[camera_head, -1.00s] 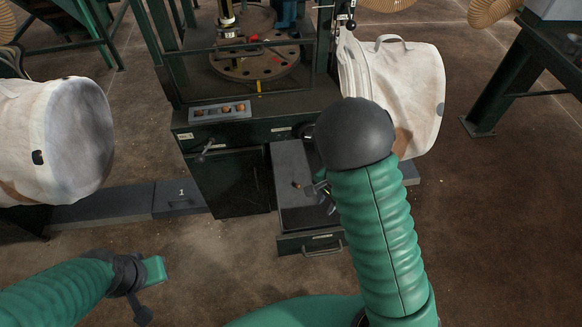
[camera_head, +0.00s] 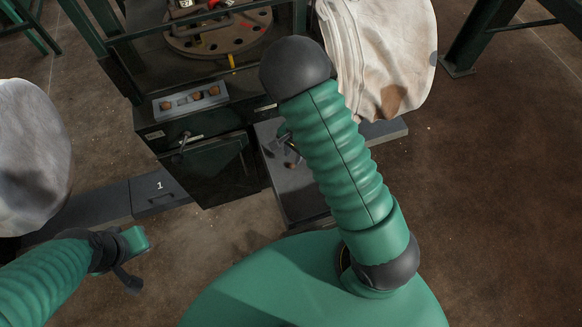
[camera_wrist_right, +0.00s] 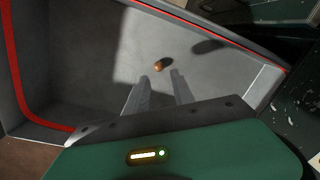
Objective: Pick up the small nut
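A small copper-brown nut (camera_wrist_right: 159,67) lies on the grey floor of an open drawer in the right wrist view. My right gripper (camera_wrist_right: 160,84) points at it from just below in the picture. Its two grey fingers are apart with nothing between them, and the nut is just past their tips. In the head view my right gripper (camera_head: 290,152) shows partly over the open drawer (camera_head: 297,195), mostly hidden by my arm; I cannot make out the nut there. My left gripper (camera_head: 130,262) is at the lower left, away from the drawer; its fingers are unclear.
The drawer has red-edged walls (camera_wrist_right: 15,75) close around my right gripper. A machine cabinet (camera_head: 210,170) stands left of it, with a small tray (camera_head: 190,101) of brown pieces on top. Brown floor at right is clear.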

